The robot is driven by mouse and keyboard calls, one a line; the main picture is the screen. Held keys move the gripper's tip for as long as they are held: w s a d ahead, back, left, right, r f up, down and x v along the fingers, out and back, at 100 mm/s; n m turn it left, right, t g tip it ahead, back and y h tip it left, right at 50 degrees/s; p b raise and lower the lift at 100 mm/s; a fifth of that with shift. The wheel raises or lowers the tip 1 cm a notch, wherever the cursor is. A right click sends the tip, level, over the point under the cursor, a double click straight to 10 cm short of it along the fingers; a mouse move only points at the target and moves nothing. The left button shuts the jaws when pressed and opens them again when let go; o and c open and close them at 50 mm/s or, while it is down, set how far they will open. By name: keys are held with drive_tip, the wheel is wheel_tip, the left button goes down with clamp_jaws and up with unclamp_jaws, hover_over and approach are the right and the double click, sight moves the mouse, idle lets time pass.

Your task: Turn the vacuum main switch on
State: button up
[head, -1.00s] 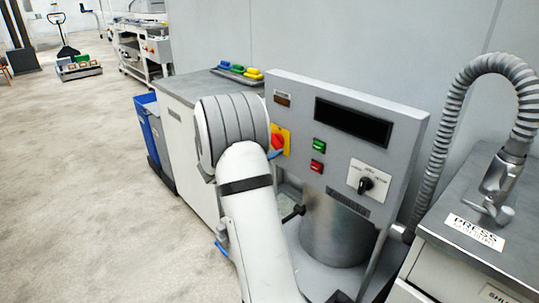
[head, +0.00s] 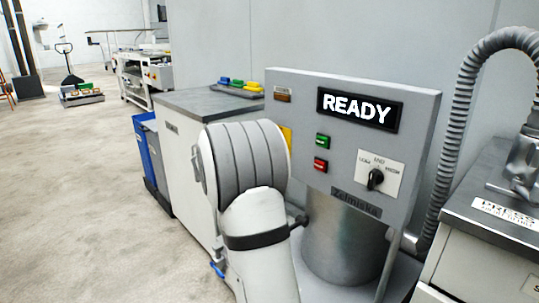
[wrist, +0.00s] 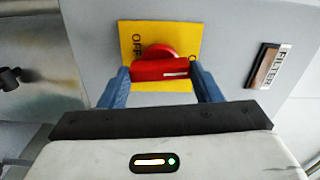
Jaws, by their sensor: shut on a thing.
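The vacuum main switch is a red rotary handle (wrist: 158,68) on a yellow plate (wrist: 132,33) in the wrist view. "OFF" is lettered at the plate's left, and part of an "O" shows at its right edge. The handle lies crosswise, with a white line toward its right end. My gripper (wrist: 160,77) has its blue fingers at both ends of the handle and is shut on it. In the head view my arm hides the handle and the gripper; only a strip of the yellow plate (head: 287,138) shows. The panel display (head: 358,109) is lit and reads "READY".
The grey panel also carries a green button (head: 322,141), a red button (head: 321,165) and a black selector knob (head: 375,179). A "FILTER" label (wrist: 265,65) is right of the switch. A metal cylinder (head: 345,240) stands below. A ribbed hose (head: 455,130) rises at the right.

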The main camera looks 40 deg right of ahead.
drive_tip(key=shift+f+m+b, duration=0.15)
drive_tip(key=shift+m+b, duration=0.4)
drive_tip(key=shift+m, duration=0.05)
drive_tip(key=o, duration=1)
drive_tip(key=a+p, duration=0.1)
drive_tip(key=a, duration=0.7)
drive_tip(key=shift+s, duration=0.3)
